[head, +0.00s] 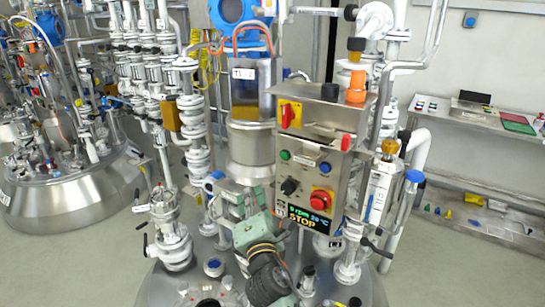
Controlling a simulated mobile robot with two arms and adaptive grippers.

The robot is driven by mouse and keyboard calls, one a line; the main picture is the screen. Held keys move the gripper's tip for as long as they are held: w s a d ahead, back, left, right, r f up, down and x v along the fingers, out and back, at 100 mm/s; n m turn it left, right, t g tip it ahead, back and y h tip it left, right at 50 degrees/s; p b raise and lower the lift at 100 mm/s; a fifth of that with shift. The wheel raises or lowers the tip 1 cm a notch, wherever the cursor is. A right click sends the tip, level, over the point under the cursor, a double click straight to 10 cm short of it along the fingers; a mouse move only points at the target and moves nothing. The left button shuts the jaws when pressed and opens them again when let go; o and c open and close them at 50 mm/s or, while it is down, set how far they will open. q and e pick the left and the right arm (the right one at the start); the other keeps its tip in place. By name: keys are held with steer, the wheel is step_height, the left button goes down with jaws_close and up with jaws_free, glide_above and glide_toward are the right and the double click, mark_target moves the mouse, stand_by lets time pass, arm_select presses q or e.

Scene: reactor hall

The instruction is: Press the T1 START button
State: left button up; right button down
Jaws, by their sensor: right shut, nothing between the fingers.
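A steel control box (328,120) stands in the middle of the head view. Its front carries a green button (285,155) at upper left, a blue button (325,167), a black knob (290,186) and a red mushroom button (320,198). The display (308,219) below reads 0 rpm, 20 °C and STOP. Button lettering is too small to read. My right gripper (224,187), grey-green, comes up from the bottom centre. It is shut and empty, left of and below the green button, apart from it in the picture. My left gripper is not in view.
A red-and-yellow switch (290,114) sits on the box's upper part. White flanged pipes (192,130) stand close left, with more piping right of the box. A steel shelf (465,118) with small items is at the right wall. Floor at lower right is clear.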

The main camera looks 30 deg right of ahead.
mark_target(284, 156)
steer(key=shift+t+h, duration=0.3)
steer(key=shift+h, duration=0.2)
steer(key=r, duration=0.4)
steer(key=shift+s+r, duration=0.15)
steer(key=shift+s, duration=0.2)
steer(key=shift+d, duration=0.1)
steer(key=w+d, duration=0.3)
steer(key=d, duration=0.5)
steer(key=shift+w+p, duration=0.25)
steer(key=shift+p, duration=0.2)
steer(key=shift+d, duration=0.1)
steer(key=shift+w+d, duration=0.15)
steer(key=shift+d, duration=0.15)
stand_by(0.3)
steer(key=shift+w+d, duration=0.15)
steer(key=shift+d, duration=0.2)
stand_by(0.8)
steer(key=shift+a, duration=0.15)
steer(key=shift+s+a, duration=0.35)
steer(key=shift+a, duration=0.25)
